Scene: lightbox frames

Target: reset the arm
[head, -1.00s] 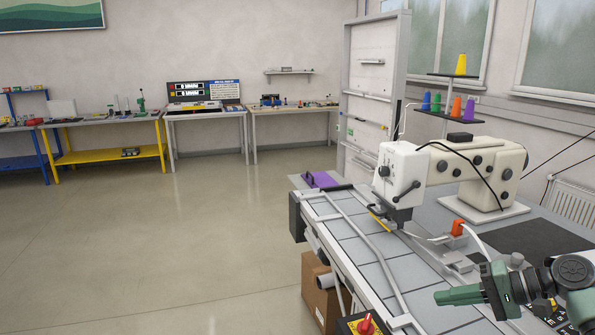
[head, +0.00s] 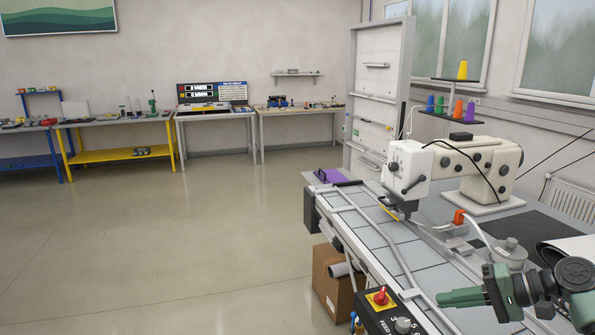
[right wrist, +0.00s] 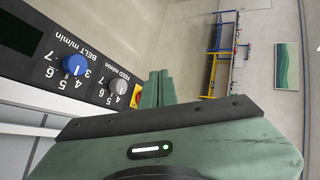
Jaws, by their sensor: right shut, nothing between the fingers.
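My right arm comes in at the lower right of the head view. Its green right gripper (head: 462,297) points left above the front part of the conveyor table (head: 398,232). In the right wrist view the two green fingers (right wrist: 158,88) lie together with nothing between them. The gripper appears apart from the table and the machine. My left gripper does not show in the head view.
A white sewing machine (head: 470,165) with thread cones (head: 458,108) stands behind my right gripper. A control panel with a red knob (head: 380,297) is at the table's front; its blue knob (right wrist: 75,65) shows in the right wrist view. A cardboard box (head: 328,272) is below. The floor at left is clear.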

